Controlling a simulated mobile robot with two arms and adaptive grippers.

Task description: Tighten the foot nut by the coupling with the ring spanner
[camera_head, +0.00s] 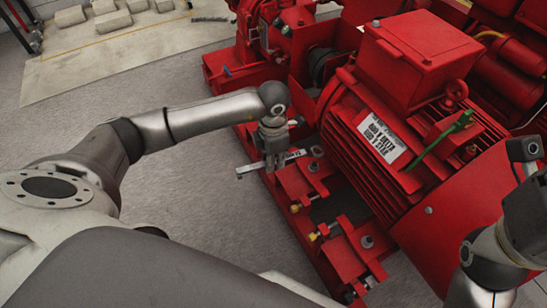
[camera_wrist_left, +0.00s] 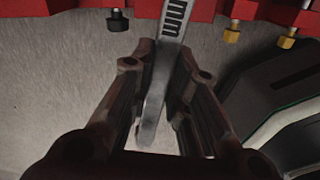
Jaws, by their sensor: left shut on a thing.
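My left gripper (camera_head: 272,163) is shut on the ring spanner (camera_head: 247,169), a flat silver bar beside the red base. The spanner lies across the grip, its far end reaching right toward the motor foot by the coupling. The foot nut (camera_head: 313,167) there is small and grey; I cannot tell whether the ring is seated on it. My right gripper is not visible.
The red motor (camera_head: 400,120) fills the right, with a green object (camera_head: 438,140) on its side. Another foot bolt (camera_head: 367,242) and brass-tipped bolts (camera_head: 312,237) sit nearer along the base. My right arm is at the right edge. Grey floor is clear at left.

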